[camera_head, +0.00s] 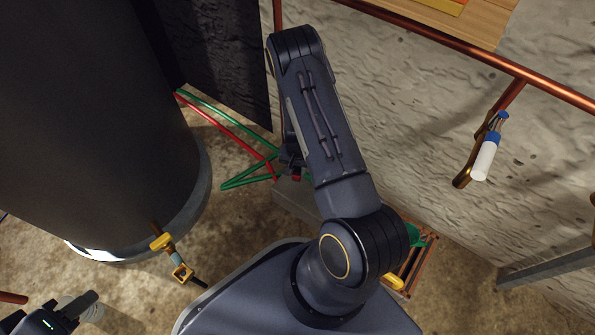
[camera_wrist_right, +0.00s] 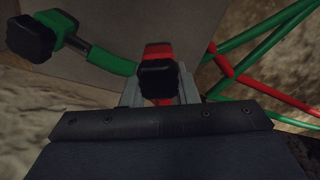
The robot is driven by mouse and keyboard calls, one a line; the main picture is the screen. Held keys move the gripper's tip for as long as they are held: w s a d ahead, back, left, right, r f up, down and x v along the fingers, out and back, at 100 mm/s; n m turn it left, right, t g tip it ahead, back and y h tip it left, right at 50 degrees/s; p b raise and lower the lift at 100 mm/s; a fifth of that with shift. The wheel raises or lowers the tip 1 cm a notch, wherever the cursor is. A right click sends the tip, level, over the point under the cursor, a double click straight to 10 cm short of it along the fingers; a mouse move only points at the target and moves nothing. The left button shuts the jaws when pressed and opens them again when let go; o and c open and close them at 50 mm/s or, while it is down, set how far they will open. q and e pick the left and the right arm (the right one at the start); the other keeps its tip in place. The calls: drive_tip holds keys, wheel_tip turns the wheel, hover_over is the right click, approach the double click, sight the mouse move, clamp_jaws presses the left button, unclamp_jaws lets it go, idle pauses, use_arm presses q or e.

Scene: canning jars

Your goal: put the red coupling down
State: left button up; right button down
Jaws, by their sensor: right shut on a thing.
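The red coupling (camera_wrist_right: 158,49), with a black end, is between the fingers of my right gripper (camera_wrist_right: 160,88) in the right wrist view. The gripper is shut on it. In the head view, a small red bit of it (camera_head: 297,178) shows below my right gripper (camera_head: 292,170), mostly hidden by the arm. A grey block (camera_wrist_right: 135,20) lies behind it in the wrist view; I cannot tell whether the coupling touches it. A green coupling with a black end (camera_wrist_right: 62,38) lies left of the red one. My left gripper (camera_head: 80,307) is partly in view at lower left; its jaws are unclear.
Red and green tubes (camera_head: 235,140) run beside the right gripper, close to a large dark cylinder (camera_head: 90,100). A yellow-ended tool (camera_head: 170,255) is on the rough floor. A copper pipe (camera_head: 480,60) runs along the stone wall, with a white and blue cylinder (camera_head: 484,160) beside it.

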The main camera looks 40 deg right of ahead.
drive_tip(key=shift+f, duration=0.15)
drive_tip(key=shift+f, duration=0.1)
drive_tip(key=shift+f, duration=0.3)
drive_tip(key=c, duration=1.1)
unclamp_jaws()
drive_tip(key=shift+r, duration=0.1)
